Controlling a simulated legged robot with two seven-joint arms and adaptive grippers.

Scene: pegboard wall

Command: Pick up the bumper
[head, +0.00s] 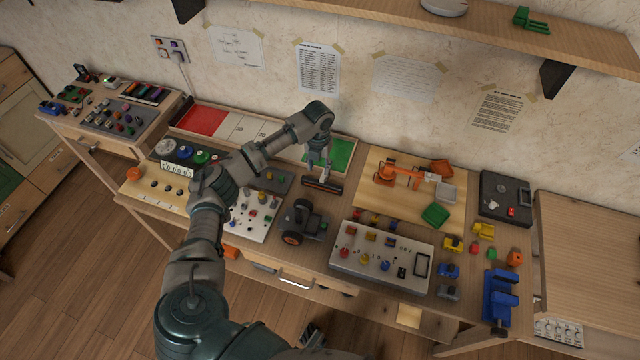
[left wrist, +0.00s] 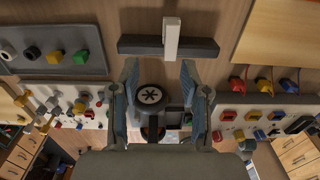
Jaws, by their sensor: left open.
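The bumper appears to be a dark bar (head: 328,187) lying on the bench in front of the red, white and green board. In the left wrist view the dark bar (left wrist: 200,48) runs crosswise just beyond my fingertips, with a pale upright block (left wrist: 171,38) across its middle. My left gripper (head: 318,166) points down close above the bar. In the left wrist view my left gripper (left wrist: 160,70) has its two fingers wide apart with nothing held between them. Contact with the bar cannot be told. My right gripper is not in view.
A small wheeled vehicle (head: 301,222) stands just in front of the bar; its wheel (left wrist: 150,95) shows between my fingers. A grey panel with knobs (head: 380,262) lies to the right. An orange toy arm (head: 388,168) stands on a wooden board. A board with pegs (head: 250,220) lies left.

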